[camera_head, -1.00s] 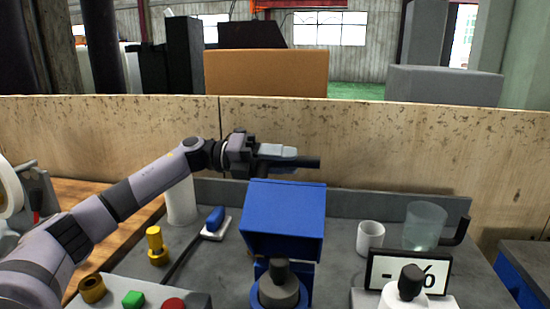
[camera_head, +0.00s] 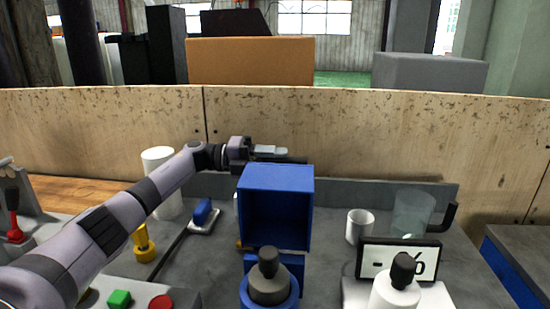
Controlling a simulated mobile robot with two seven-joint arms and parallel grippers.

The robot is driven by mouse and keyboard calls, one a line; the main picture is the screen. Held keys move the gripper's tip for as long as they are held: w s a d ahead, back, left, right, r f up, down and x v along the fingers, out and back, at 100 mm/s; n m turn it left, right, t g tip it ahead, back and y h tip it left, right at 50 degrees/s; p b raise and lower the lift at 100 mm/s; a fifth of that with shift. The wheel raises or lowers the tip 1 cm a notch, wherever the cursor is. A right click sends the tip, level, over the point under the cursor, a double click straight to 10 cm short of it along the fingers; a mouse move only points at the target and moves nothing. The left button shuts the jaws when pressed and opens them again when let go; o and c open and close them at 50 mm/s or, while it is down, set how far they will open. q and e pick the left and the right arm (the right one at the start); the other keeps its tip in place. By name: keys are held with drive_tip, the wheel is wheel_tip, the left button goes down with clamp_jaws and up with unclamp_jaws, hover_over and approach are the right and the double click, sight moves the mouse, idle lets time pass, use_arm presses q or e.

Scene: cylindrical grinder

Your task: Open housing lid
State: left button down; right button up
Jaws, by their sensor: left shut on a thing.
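The blue housing lid (camera_head: 276,208) is raised and tilted up, and its hollow inside faces me. Below it is the blue housing (camera_head: 270,290), with a grey round part and dark knob (camera_head: 268,262) at its front. My left gripper (camera_head: 278,154) is at the lid's top edge, on its far side, and is shut on the lid. My right gripper is not in view.
A white cup (camera_head: 360,226), a clear glass (camera_head: 411,213) and a display panel (camera_head: 376,262) stand to the right. A wooden wall (camera_head: 350,130) runs behind.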

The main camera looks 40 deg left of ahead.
use_arm(q)
drive_tip(key=shift+s+d+f, duration=0.15)
drive_tip(key=shift+d+f, duration=0.05)
drive_tip(key=shift+f, duration=0.4)
drive_tip(key=c, duration=0.9)
unclamp_jaws()
drive_tip(key=shift+a+r, duration=0.1)
drive_tip(key=shift+r, duration=0.25)
drive_tip(key=shift+a, duration=0.1)
drive_tip(key=shift+b+v, duration=1)
drive_tip(key=shift+v, duration=2.55)
